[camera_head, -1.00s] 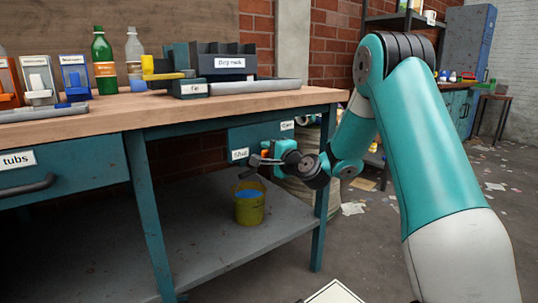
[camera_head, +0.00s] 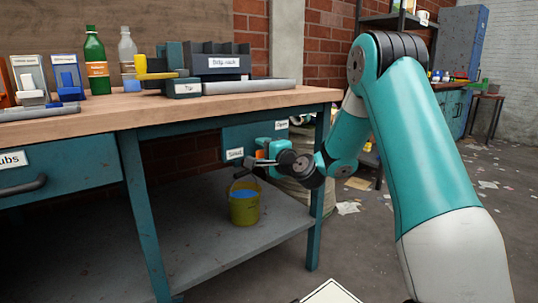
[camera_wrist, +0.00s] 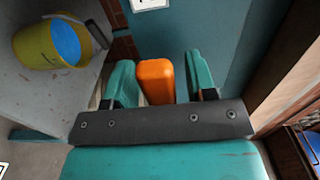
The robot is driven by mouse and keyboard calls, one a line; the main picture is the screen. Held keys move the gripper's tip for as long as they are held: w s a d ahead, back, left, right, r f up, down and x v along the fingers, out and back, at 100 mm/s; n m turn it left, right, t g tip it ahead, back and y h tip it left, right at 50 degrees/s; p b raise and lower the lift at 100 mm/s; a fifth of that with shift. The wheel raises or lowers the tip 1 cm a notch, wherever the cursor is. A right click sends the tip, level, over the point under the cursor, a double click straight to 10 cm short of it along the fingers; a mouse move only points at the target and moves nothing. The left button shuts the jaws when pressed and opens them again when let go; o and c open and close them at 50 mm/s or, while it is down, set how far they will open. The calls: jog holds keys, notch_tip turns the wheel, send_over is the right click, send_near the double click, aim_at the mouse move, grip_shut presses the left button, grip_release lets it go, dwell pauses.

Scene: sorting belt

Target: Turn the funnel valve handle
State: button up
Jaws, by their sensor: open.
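The orange valve handle (camera_wrist: 155,81) stands between the two teal fingers of my gripper (camera_wrist: 163,76) in the wrist view. The fingers are open, one on each side of it; the left finger is close to it and a gap shows on the right. In the head view the orange handle (camera_head: 259,155) is a small patch in front of a teal panel (camera_head: 237,138) under the bench, partly hidden by my gripper (camera_head: 264,151). The panel has a "Shut" label at left and an "Open" label at upper right. The funnel itself is not clearly visible.
A yellow bucket (camera_head: 244,211) with blue contents stands on the lower shelf (camera_head: 200,258), left of my gripper. The bench top (camera_head: 200,104) with bottles and trays is above. A bench leg (camera_head: 317,200) stands close by.

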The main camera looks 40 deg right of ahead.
jog(key=s+b, duration=0.9)
jog(key=s, duration=0.8)
jog(key=shift+s+d+b, duration=0.15)
jog(key=shift+d+b, duration=0.15)
jog(key=shift+b, duration=0.05)
jog(key=shift+a, duration=0.1)
